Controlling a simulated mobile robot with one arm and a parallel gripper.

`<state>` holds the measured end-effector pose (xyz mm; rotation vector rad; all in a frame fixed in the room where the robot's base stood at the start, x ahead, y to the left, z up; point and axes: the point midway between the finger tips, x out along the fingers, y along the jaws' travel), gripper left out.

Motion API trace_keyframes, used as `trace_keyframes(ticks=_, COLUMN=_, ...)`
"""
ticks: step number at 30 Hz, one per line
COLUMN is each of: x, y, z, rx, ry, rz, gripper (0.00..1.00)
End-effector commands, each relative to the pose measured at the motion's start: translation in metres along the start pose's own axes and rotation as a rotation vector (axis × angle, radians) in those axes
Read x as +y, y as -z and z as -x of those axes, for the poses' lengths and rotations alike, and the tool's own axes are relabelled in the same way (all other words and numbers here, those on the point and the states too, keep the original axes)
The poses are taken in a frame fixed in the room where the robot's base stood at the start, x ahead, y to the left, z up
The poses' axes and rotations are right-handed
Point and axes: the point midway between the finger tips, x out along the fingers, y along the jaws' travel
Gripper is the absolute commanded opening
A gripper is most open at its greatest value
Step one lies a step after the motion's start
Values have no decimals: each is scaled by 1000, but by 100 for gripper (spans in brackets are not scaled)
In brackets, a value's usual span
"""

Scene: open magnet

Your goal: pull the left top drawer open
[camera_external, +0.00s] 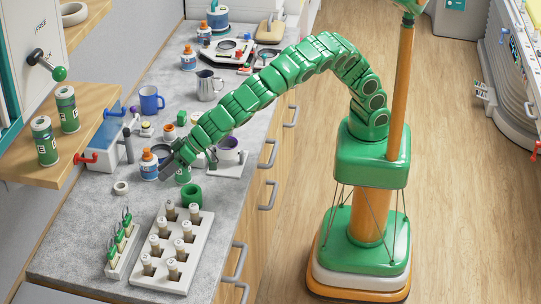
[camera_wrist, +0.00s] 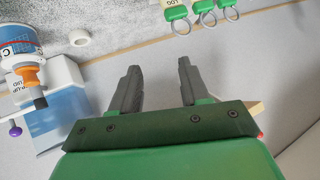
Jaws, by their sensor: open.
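The wooden cabinet front under the grey counter shows in the external view with several grey bar handles. One handle (camera_external: 237,262) is near the bottom of the picture, others (camera_external: 268,195) (camera_external: 268,153) are farther up. The fronts look flush; I cannot tell for sure which one is the left top drawer. My gripper (camera_external: 172,166) is over the counter among bottles and cups, well away from the handles. In the wrist view my gripper (camera_wrist: 158,64) has its two dark fingers apart with nothing between them. No drawer handle shows there.
In the wrist view are a blue-and-white box (camera_wrist: 62,112) and green tags (camera_wrist: 204,16). The wooden floor (camera_external: 450,190) is clear.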

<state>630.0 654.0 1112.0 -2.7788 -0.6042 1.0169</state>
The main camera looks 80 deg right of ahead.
Motion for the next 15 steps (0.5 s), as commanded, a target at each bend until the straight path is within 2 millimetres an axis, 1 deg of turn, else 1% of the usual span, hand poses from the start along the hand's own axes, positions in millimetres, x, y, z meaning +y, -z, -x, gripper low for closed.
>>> trace_keyframes(ticks=1, x=-31, y=-15, z=-5, rx=0, ry=48, rz=1, gripper=45)
trace_keyframes(ticks=2, x=-49, y=-23, z=-6, rx=0, ry=77, rz=-3, gripper=45)
trace_keyframes(ticks=3, x=-73, y=-35, z=-8, rx=0, ry=119, rz=-10, gripper=45)
trace_keyframes(ticks=5, x=-110, y=-52, z=-8, rx=-1, ry=184, rz=-18, gripper=45)
trace_keyframes(ticks=6, x=-135, y=-65, z=-7, rx=-4, ry=226, rz=-24, gripper=45)
trace_keyframes(ticks=8, x=-169, y=-87, z=-5, rx=-15, ry=287, rz=-36, gripper=45)
trace_keyframes(ticks=9, x=-193, y=-102, z=-2, rx=-24, ry=332, rz=-46, gripper=45)
trace_keyframes(ticks=11, x=-228, y=-124, z=6, rx=-38, ry=399, rz=-61, gripper=45)
trace_keyframes(ticks=12, x=-249, y=-139, z=12, rx=-50, ry=439, rz=-70, gripper=45)
trace_keyframes(ticks=15, x=-291, y=-174, z=25, rx=-82, ry=524, rz=-94, gripper=45)
